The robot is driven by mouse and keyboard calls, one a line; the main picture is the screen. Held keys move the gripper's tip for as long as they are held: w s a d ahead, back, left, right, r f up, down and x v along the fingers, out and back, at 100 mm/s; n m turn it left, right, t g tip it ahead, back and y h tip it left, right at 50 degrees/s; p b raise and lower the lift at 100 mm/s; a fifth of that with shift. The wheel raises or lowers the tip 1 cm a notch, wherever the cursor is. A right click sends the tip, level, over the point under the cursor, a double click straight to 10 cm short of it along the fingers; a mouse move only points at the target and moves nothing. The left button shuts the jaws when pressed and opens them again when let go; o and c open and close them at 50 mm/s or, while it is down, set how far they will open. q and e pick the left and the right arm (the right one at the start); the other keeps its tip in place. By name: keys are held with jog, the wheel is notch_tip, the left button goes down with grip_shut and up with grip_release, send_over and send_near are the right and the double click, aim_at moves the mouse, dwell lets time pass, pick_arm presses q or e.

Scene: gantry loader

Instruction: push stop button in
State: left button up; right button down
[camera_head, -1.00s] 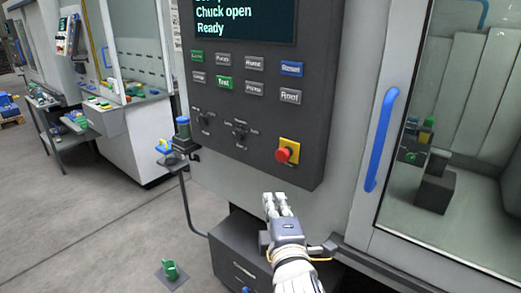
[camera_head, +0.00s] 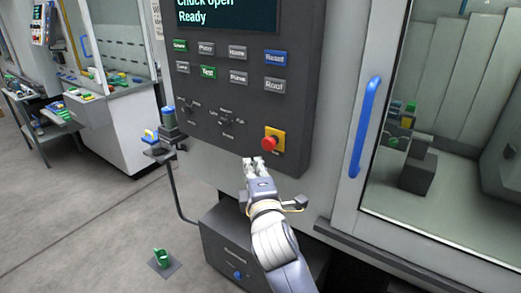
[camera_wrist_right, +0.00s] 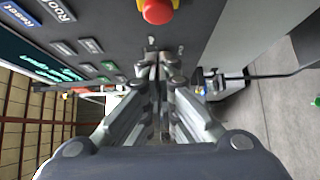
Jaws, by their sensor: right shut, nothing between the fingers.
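The red stop button (camera_head: 271,143) sits on a yellow square plate at the lower right of the dark control panel (camera_head: 215,147). My right gripper (camera_head: 254,162) is shut and empty, just below and left of the button, close to the panel's lower edge. In the right wrist view the gripper (camera_wrist_right: 160,60) has its fingers together. No contact with the button shows. My left gripper is in neither view.
A blue door handle (camera_head: 363,127) and a glass door stand right of the panel. A grey drawer box (camera_head: 225,245) stands below. A small post with a blue-topped container (camera_head: 168,120) stands left of the panel. A green cup (camera_head: 160,257) is on the floor.

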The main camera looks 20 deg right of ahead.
aim_at(270, 143)
jog(key=w+d+p, duration=0.1)
jog(key=w+d, duration=0.2)
jog(key=w, duration=0.3)
jog(key=shift+d+p, duration=0.35)
